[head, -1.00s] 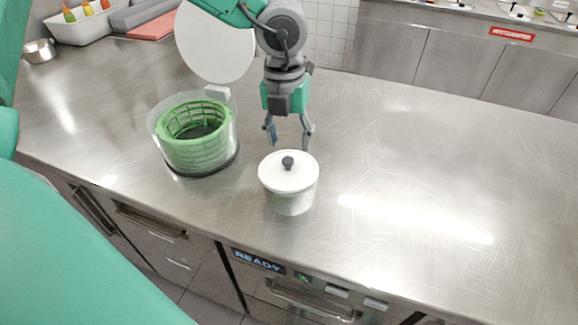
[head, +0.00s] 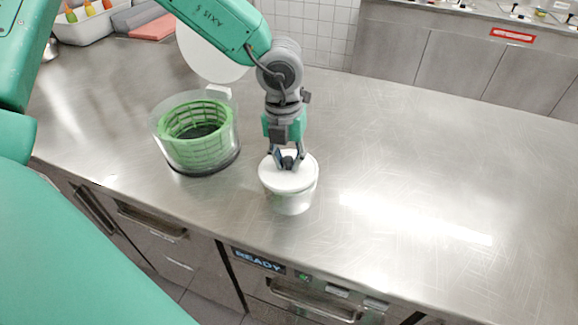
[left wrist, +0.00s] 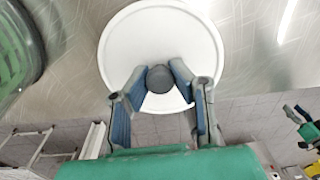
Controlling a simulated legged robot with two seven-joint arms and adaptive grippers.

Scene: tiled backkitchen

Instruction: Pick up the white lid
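The white lid (head: 301,178) sits on a round white pot (head: 291,202) on the steel counter. It has a dark round knob in its middle. My left gripper (head: 288,161) is directly above the lid, fingers pointing down with the knob between them. In the left wrist view the lid (left wrist: 160,30) is a white disc, and the tips of my left gripper (left wrist: 159,72) close in on both sides of the grey knob and appear to touch it. The lid still rests on the pot. My right gripper is not in view.
A clear round container with a green basket (head: 197,143) stands close left of the pot, its round white cover (head: 208,55) upright behind it. A white bin with bottles (head: 90,30) is at the back left. The steel counter (head: 430,165) is clear to the right.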

